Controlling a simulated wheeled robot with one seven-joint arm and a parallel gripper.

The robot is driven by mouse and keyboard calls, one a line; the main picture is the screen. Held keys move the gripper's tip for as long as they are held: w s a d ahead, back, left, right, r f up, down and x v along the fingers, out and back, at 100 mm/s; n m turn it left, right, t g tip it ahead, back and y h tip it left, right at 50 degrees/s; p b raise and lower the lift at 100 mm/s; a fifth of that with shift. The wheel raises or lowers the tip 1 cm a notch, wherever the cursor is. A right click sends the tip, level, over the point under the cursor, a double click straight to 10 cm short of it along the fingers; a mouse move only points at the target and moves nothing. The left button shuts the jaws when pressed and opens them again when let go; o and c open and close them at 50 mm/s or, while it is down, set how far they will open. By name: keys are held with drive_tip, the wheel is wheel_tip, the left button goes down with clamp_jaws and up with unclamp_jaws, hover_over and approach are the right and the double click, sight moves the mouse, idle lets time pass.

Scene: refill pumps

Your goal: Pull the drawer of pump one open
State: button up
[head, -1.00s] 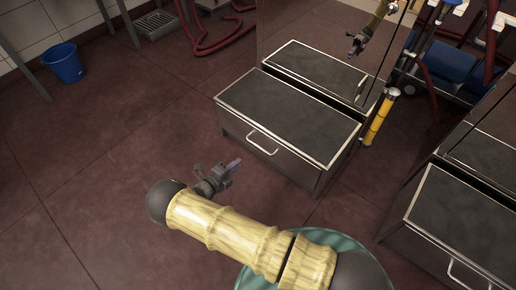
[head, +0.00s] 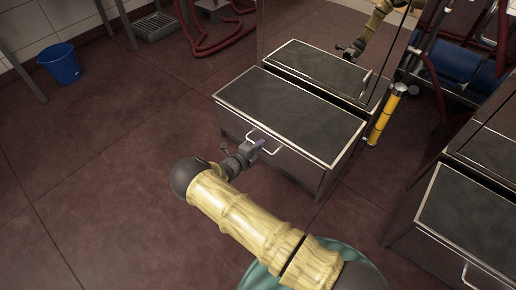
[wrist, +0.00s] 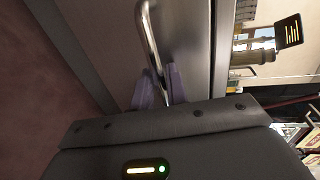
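Pump one's drawer is taken to be the low steel cabinet drawer with the dark top (head: 290,115) in the middle of the head view; no label is readable. Its front (head: 300,170) carries a bright bar handle (head: 276,140), also seen in the wrist view (wrist: 148,35). The drawer looks closed. My gripper (head: 262,146) is at the left part of this handle. In the wrist view my gripper's purple fingers (wrist: 160,86) stand on either side of the bar, with only a narrow gap, and look shut on it. The fingertip contact is partly hidden.
A similar cabinet (head: 470,215) stands at the right. A yellow cylinder (head: 385,118) is fixed beside the middle cabinet's right rear. The floor (head: 110,170) left of the cabinet is clear.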

clamp_jaws()
drive_tip(key=shift+s+a, duration=0.1)
drive_tip(key=shift+a, duration=0.05)
